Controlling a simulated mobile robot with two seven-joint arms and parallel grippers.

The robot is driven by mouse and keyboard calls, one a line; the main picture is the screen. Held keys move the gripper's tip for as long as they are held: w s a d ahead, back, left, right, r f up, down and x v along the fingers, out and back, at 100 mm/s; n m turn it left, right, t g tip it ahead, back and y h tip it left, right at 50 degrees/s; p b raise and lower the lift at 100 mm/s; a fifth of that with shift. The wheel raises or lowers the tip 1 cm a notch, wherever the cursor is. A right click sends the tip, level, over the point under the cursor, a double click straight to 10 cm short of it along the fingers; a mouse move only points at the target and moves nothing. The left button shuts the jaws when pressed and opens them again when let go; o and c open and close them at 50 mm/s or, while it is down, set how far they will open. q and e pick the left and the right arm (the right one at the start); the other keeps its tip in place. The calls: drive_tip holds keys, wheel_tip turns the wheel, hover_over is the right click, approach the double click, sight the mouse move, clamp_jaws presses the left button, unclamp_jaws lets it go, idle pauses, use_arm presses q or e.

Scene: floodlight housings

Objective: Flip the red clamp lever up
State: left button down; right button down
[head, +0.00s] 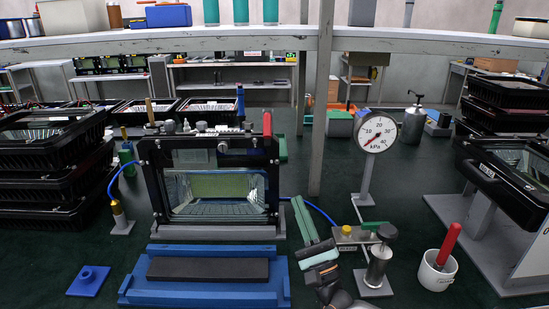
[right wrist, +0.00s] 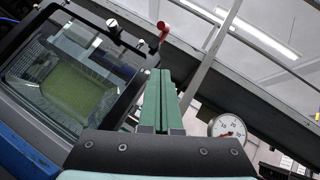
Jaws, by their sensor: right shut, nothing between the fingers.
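The red clamp lever (head: 267,124) is at the upper right corner of the black-framed floodlight housing (head: 148,185). In the head view it appears as a short red bar standing along that corner; its exact tilt is hard to tell. In the right wrist view the lever (right wrist: 163,30) shows beyond the fingertips, apart from them. My right gripper (head: 300,206) is shut and empty, right of the housing and below the lever. Its green fingers lie together in the right wrist view (right wrist: 158,78). My left gripper is not in view.
A pressure gauge (head: 377,133) stands on a post to the right. A metal pump bottle (head: 379,262) and a white cup (head: 436,271) with a red-handled tool are near front right. A blue tray (head: 205,295) lies in front of the housing. Black housings are stacked at both sides.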

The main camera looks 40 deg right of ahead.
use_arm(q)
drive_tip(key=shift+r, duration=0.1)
use_arm(e)
drive_tip(key=p, duration=0.2)
approach(268, 121)
wheel_tip(268, 121, down, 3)
drive_tip(key=w+d, duration=0.2)
drive_tip(key=w, duration=0.1)
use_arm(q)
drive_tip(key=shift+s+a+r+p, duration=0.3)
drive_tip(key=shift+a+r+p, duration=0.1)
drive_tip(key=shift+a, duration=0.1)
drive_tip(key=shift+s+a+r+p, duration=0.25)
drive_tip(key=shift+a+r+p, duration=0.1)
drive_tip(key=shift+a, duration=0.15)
use_arm(e)
drive_tip(key=r, duration=0.1)
drive_tip(key=a+r, duration=0.1)
drive_tip(key=r, duration=0.1)
drive_tip(key=shift+w+a, duration=0.15)
drive_tip(key=shift+w, duration=0.05)
